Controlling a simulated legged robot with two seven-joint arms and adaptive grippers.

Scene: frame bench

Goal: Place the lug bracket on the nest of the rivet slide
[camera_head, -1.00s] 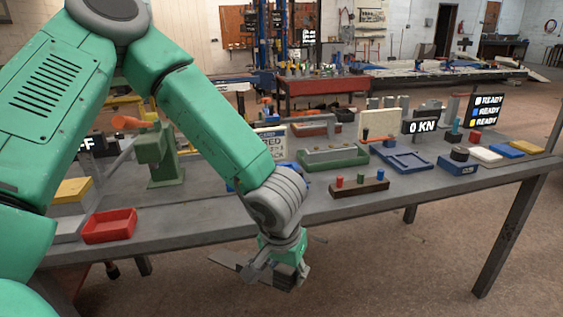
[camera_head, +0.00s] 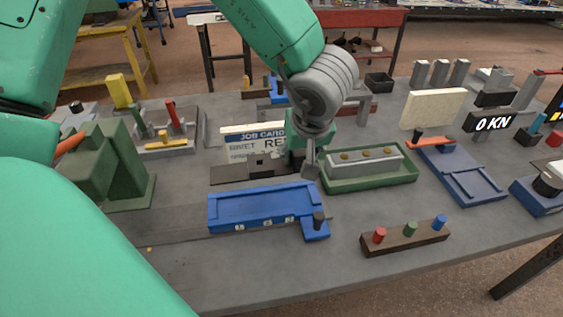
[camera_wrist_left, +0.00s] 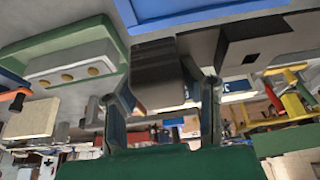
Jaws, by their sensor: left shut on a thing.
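My left gripper (camera_head: 309,168) is shut on the lug bracket (camera_head: 262,167), a dark grey flat piece with a raised block and a square hole. In the left wrist view the bracket (camera_wrist_left: 250,55) runs right from between the fingers (camera_wrist_left: 165,105). The bracket is just behind a blue slide-like fixture (camera_head: 262,203) with numbered labels and a dark knob, perhaps the rivet slide. The fixture's blue edge also shows in the left wrist view (camera_wrist_left: 190,10). I cannot tell which part is its nest, or whether the bracket touches anything below. My right gripper is not in view.
A green tray (camera_head: 395,178) with a grey block stands close right of the gripper. A job card (camera_head: 240,143) stands behind the bracket. A peg block (camera_head: 405,238) is front right, a green press (camera_head: 115,165) left. Bench top (camera_head: 230,268) in front is clear.

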